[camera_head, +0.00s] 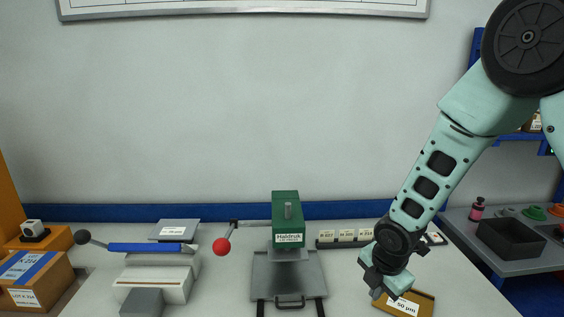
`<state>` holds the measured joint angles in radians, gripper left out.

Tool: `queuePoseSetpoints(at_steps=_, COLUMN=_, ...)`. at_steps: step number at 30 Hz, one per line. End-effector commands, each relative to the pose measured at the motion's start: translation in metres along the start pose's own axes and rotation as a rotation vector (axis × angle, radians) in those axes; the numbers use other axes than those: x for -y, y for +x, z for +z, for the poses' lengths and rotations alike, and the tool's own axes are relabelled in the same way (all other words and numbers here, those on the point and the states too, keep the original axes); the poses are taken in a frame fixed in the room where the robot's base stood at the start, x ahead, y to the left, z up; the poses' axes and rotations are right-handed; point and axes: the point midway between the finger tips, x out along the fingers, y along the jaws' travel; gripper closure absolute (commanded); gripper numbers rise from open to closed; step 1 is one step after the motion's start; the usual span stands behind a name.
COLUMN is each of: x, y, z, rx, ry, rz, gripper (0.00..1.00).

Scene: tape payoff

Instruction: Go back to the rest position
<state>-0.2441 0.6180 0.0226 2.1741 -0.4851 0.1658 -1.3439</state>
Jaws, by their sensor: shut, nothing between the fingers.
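My gripper (377,291) is at the lower end of my mint-green arm, right of the middle of the bench. It is shut and holds nothing. It is directly in front of or over a brown tray labelled "50 µm" (424,304), partly covering it. I cannot tell whether the gripper touches the tray. My arm reaches down from the upper right.
A green press (286,208) with a red-knobbed lever (222,245) stands mid-bench. A white device with a blue bar (150,247) is to its left. A cardboard box (38,281) sits far left. A dark bin (510,238) stands on the right shelf. Labelled blocks (346,236) are behind my gripper.

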Motion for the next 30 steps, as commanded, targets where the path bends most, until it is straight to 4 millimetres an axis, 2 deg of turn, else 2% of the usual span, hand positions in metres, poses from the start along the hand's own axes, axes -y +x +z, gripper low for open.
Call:
queuePoseSetpoints(at_steps=1, x=0.005, y=-0.011, z=-0.021, rx=-0.014, ry=0.121, rz=0.001, gripper=1.0)
queuePoseSetpoints(at_steps=5, x=0.03, y=-0.049, z=-0.071, rx=-0.051, ry=0.466, rz=-0.037, gripper=1.0)
queuePoseSetpoints(at_steps=9, x=0.073, y=-0.084, z=-0.121, rx=-0.07, ry=0.813, rz=-0.101, gripper=1.0)
queuePoseSetpoints(at_steps=12, x=0.108, y=-0.102, z=-0.149, rx=-0.066, ry=1.032, rz=-0.151, gripper=1.0)
queuePoseSetpoints(at_steps=15, x=0.139, y=-0.114, z=-0.169, rx=-0.051, ry=1.204, rz=-0.193, gripper=1.0)
queuePoseSetpoints(at_steps=18, x=0.161, y=-0.121, z=-0.18, rx=-0.036, ry=1.32, rz=-0.222, gripper=1.0)
queuePoseSetpoints(at_steps=21, x=0.172, y=-0.125, z=-0.186, rx=-0.025, ry=1.382, rz=-0.237, gripper=1.0)
queuePoseSetpoints(at_steps=30, x=0.174, y=-0.126, z=-0.187, rx=-0.023, ry=1.395, rz=-0.24, gripper=1.0)
